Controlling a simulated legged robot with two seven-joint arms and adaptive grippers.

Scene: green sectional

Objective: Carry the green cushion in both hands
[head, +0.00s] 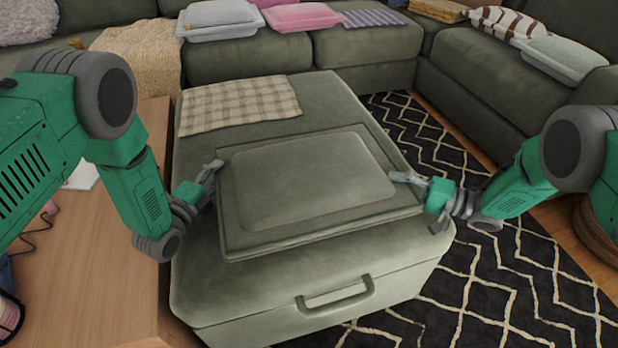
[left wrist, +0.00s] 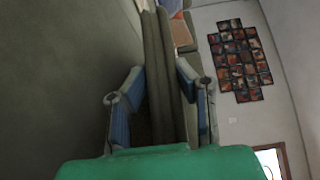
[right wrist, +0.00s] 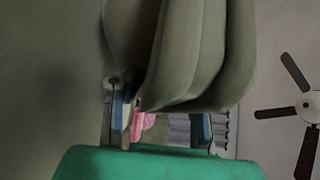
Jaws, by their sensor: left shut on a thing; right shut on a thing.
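The green cushion (head: 310,178), flat and square with a raised middle panel, lies level over the green ottoman (head: 225,290). Whether it touches the ottoman's top or hangs just above it, I cannot tell. My left gripper (head: 211,172) is shut on its left edge, and my right gripper (head: 408,178) is shut on its right edge. In the left wrist view the cushion's edge (left wrist: 160,75) stands between the fingers (left wrist: 158,95). In the right wrist view the cushion (right wrist: 185,50) fills the space ahead of the fingers (right wrist: 162,115), partly hiding them.
A checked cloth (head: 240,103) lies on the ottoman's far left part. A wooden table (head: 95,270) stands close on the left. A green sectional sofa (head: 370,50) with several cushions lines the back and right. A black patterned rug (head: 520,285) lies open on the right.

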